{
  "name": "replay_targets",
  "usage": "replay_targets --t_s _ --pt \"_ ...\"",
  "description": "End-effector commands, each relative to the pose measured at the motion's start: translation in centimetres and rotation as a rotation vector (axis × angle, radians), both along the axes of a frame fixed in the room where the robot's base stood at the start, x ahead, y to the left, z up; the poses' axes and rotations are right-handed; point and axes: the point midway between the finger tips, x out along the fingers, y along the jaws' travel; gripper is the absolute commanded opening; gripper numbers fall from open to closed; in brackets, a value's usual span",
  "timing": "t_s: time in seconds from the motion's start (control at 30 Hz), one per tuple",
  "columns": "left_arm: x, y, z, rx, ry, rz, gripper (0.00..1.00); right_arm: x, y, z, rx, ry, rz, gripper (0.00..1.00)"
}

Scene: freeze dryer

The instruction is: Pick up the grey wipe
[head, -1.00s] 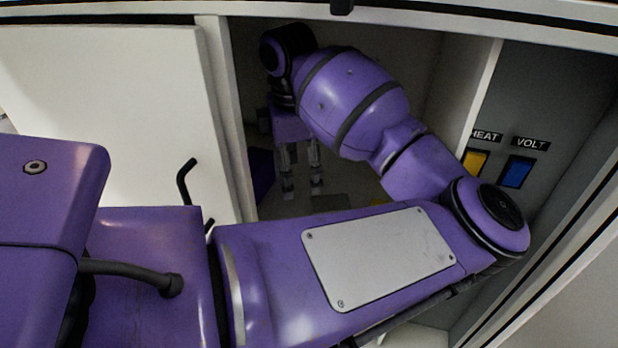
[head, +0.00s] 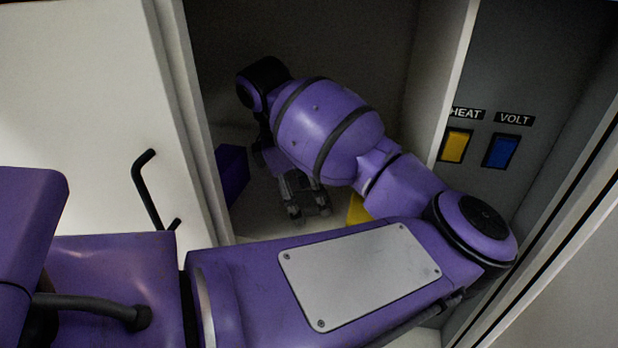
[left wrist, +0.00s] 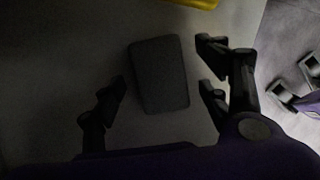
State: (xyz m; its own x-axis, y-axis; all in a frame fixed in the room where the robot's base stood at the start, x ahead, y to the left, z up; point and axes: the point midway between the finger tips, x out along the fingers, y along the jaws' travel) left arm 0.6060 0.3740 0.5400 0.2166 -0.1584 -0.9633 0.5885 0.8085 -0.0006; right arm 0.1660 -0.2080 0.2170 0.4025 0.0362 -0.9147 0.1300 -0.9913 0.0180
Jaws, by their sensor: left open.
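The grey wipe (left wrist: 159,74) is a dark, rounded rectangle lying flat on the chamber floor in the left wrist view. My left gripper (left wrist: 165,80) is open, with its fingers on either side of the wipe in that picture. I cannot tell how high the fingers are above it. In the head view my left gripper (head: 310,212) points down inside the dryer chamber, and the wipe is hidden there behind my arm and gripper.
A yellow object (head: 358,208) lies on the chamber floor, also at the top of the left wrist view (left wrist: 195,3). A dark purple box (head: 231,172) stands at the chamber's left. A white door (head: 90,95) with a black handle (head: 146,188) is left. HEAT (head: 454,146) and VOLT (head: 501,151) switches are right.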

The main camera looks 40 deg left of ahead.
Motion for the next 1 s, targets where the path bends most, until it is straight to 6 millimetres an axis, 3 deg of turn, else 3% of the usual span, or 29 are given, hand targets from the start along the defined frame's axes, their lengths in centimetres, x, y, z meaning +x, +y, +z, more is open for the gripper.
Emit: replay_targets --t_s 0.9,1.0 --pt "-0.05 0.05 -0.45 0.001 0.002 0.001 0.69 -0.07 -0.02 0.1 0.0 0.001 0.0 0.65" --pt "-0.05 0.05 -0.45 0.001 0.002 0.001 0.57 -0.07 -0.02 0.1 0.0 0.001 0.0 0.65"
